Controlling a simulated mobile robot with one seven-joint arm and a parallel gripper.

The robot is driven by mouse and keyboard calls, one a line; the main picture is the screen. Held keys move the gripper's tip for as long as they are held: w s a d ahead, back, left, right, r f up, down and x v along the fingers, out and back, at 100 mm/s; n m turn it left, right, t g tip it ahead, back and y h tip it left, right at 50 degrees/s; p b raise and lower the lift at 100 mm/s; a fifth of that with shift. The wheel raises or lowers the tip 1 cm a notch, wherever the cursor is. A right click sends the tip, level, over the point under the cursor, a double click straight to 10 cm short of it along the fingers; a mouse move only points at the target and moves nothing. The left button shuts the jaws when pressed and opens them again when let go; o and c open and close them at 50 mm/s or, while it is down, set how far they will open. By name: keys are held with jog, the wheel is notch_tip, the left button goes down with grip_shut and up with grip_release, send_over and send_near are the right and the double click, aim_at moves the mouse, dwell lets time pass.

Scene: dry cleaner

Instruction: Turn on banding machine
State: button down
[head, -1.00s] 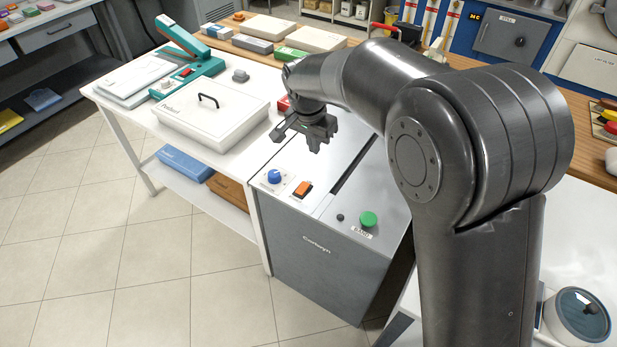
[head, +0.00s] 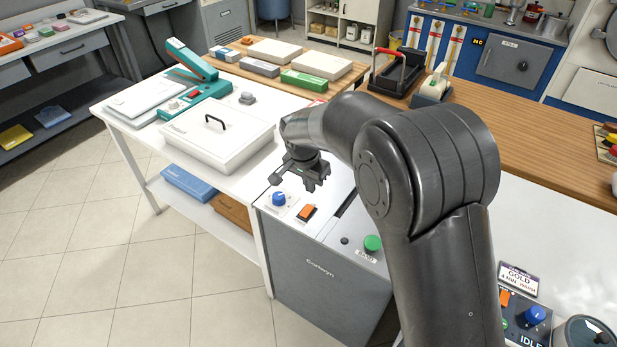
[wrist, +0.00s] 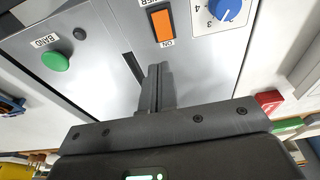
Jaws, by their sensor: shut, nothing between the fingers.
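The banding machine (head: 318,272) is a grey cabinet with a light metal top, standing at the right end of the white table. On its top are an orange rocker switch (head: 307,212), a blue dial (head: 279,199) and a green button (head: 373,243) labelled BAND. In the wrist view the orange switch (wrist: 162,25) has an ON label beside it; the blue dial (wrist: 228,8) and green button (wrist: 55,61) flank it. My gripper (head: 300,185) hangs above the machine top, behind the switch and dial. Its fingers (wrist: 157,72) are together and empty, apart from the switch.
A white lidded box (head: 222,140) with a black handle and a teal lever tool (head: 193,88) stand on the table at left. A wooden counter (head: 510,135) lies behind. At lower right is another panel with a blue knob (head: 535,315). The floor at left is clear.

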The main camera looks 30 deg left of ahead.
aim_at(313, 207)
jog(key=f, duration=0.2)
jog(key=w+f, duration=0.1)
jog(key=f, duration=0.5)
jog(key=shift+w, duration=0.3)
jog(key=shift+w+f+g, duration=0.15)
jog(key=shift+f+g, duration=0.25)
jog(key=shift+s+r, duration=0.3)
jog(key=shift+s, duration=0.45)
notch_tip(313, 207, up, 14)
jog(key=w, duration=0.2)
jog(key=shift+w, duration=0.3)
